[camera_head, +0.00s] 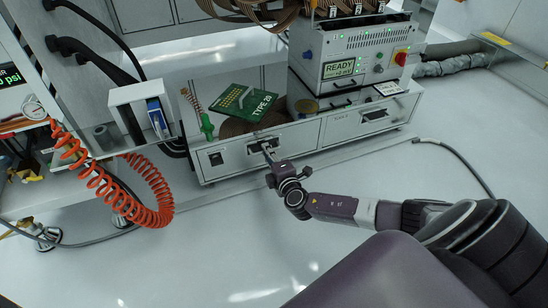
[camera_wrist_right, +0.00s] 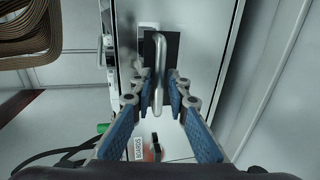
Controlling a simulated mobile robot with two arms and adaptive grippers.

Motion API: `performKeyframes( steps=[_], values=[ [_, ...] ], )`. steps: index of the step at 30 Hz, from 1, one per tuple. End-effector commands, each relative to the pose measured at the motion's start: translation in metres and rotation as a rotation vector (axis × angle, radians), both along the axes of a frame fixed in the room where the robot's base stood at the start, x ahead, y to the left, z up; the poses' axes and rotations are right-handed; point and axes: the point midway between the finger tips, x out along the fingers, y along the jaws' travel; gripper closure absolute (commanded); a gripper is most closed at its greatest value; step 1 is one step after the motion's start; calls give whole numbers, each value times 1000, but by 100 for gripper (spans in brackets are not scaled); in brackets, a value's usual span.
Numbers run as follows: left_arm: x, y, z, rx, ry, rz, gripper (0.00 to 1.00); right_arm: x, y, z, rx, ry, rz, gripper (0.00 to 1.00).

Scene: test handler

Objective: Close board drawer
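The board drawer front (camera_head: 232,157) is the left white panel of the low bench unit, with a dark handle recess. In the wrist view the metal handle (camera_wrist_right: 159,62) stands between the two fingertips of my right gripper (camera_wrist_right: 159,82), with narrow gaps visible. A green board marked TYPE 20 (camera_head: 243,102) lies tilted above the drawer front. My left gripper is out of view.
A READY +2 mV instrument (camera_head: 345,68) stands on the unit's right side. A coiled orange hose (camera_head: 150,195) hangs at the left beside a small white holder (camera_head: 124,96). A black cable (camera_head: 460,160) lies on the right. The floor before the unit is clear.

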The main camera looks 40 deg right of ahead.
Motion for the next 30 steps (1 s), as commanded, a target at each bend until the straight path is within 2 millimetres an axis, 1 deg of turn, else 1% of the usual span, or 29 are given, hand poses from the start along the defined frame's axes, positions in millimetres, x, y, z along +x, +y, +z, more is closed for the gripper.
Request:
performKeyframes(
  steps=[5,12,18,23,30],
  values=[
    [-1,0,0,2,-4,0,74,-26,6,4,0,4,2,85],
    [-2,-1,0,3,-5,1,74,-71,17,12,2,6,2,85],
    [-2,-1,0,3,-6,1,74,-97,23,18,0,4,1,85],
    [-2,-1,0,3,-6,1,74,-105,25,21,0,2,0,85],
    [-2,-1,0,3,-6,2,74,-107,25,21,-1,1,0,85]
  ],
)
